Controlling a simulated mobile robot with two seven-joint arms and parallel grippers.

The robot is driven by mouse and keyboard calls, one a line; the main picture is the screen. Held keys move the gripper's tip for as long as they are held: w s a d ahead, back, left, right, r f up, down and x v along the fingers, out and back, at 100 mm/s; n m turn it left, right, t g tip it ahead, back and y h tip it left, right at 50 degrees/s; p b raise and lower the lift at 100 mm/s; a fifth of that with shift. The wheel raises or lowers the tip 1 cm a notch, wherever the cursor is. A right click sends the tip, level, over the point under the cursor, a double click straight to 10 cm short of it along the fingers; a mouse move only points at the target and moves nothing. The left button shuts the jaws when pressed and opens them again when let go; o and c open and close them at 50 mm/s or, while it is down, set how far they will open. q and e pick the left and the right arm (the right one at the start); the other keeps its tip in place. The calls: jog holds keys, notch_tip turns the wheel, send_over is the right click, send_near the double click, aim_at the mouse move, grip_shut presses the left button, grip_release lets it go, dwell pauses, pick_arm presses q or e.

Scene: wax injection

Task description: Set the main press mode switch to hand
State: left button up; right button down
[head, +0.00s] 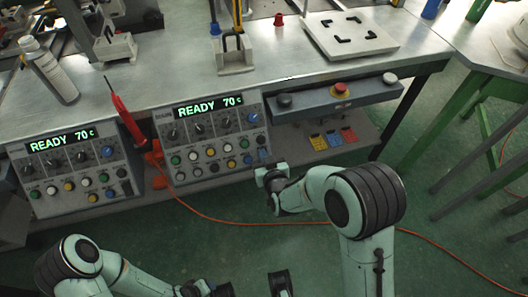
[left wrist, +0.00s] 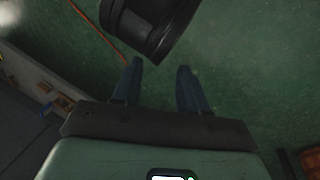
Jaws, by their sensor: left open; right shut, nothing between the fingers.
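Two grey control panels hang at the bench front, both with green "READY 70c" displays: the left panel (head: 72,172) and the right panel (head: 210,140). Each has a row of dark knobs, a blue knob and several coloured buttons. One black knob (head: 198,128) sits mid-row on the right panel. The labels are too small to read, so I cannot tell which knob is the main press mode switch. My right gripper (head: 268,174) is shut and empty near the right panel's lower right corner. My left gripper (left wrist: 160,85) is open and empty above the green floor.
A red-handled tool (head: 127,118) hangs between the panels. A red emergency button (head: 340,88) is on a box (head: 370,92) right of them. An orange cable (head: 310,223) crosses the floor.

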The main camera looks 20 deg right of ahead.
pick_arm(q)
jog(key=shift+w, duration=0.1)
dwell(0.3)
jog(key=shift+s+d+r+p, duration=0.35)
jog(key=shift+s+r+p, duration=0.2)
jog(key=shift+s, duration=0.2)
pick_arm(e)
jog(key=shift+w+g, duration=0.25)
jog(key=shift+g, duration=0.05)
pick_arm(q)
jog(key=shift+r, duration=0.1)
pick_arm(e)
jog(key=shift+r, duration=0.1)
jog(key=shift+r+p, duration=0.5)
jog(key=shift+r, duration=0.2)
pick_arm(q)
jog(key=shift+r, duration=0.55)
